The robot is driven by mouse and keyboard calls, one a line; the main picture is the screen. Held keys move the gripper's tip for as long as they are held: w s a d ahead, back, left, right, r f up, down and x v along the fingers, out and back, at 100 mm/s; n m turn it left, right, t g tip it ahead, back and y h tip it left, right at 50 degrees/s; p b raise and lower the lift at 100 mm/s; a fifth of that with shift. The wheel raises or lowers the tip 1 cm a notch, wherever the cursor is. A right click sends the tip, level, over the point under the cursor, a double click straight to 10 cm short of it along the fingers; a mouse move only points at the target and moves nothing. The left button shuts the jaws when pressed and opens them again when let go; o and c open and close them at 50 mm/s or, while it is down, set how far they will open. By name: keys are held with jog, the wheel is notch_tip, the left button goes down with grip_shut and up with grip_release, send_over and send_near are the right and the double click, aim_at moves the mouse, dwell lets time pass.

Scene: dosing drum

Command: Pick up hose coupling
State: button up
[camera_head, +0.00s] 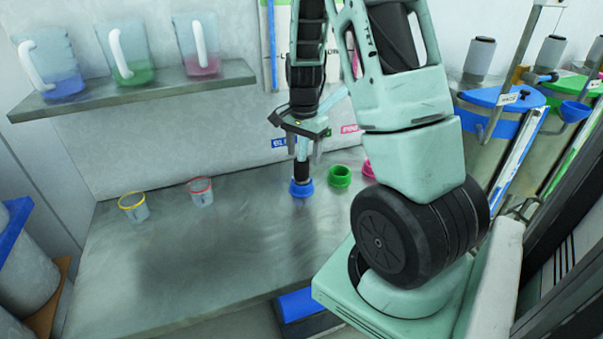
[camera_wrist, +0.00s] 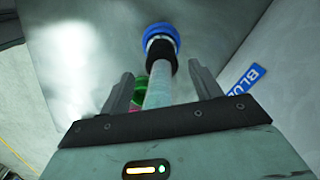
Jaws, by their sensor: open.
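The hose coupling (camera_head: 301,172) stands upright on the bench, a black sleeve with a pale pipe rising from it. Its foot is at a blue ring (camera_head: 301,188). In the wrist view the black sleeve (camera_wrist: 161,57) shows beyond my fingers, with the blue ring (camera_wrist: 160,36) past it. The pale pipe (camera_wrist: 158,93) runs between the fingers. My gripper (camera_head: 304,148) points down above the sleeve and is open; in the wrist view (camera_wrist: 160,88) a finger stands on each side of the pipe, with visible gaps.
A green ring (camera_head: 340,177) and a pink ring (camera_head: 368,168) stand just right of the blue one. Two small cups, yellow-rimmed (camera_head: 133,206) and red-rimmed (camera_head: 201,191), stand left on the bench (camera_head: 230,250). A shelf (camera_head: 140,92) holds jugs. The bench's front left is clear.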

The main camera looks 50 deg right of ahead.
aim_at(302, 159)
jog(key=shift+w+a+f+p, duration=0.1)
jog(key=shift+f+p, duration=0.15)
jog(key=shift+f, duration=1.1)
jog(key=shift+w+a+f+p, duration=0.1)
jog(key=shift+f+p, duration=0.15)
jog(key=shift+f, duration=1.1)
grip_shut()
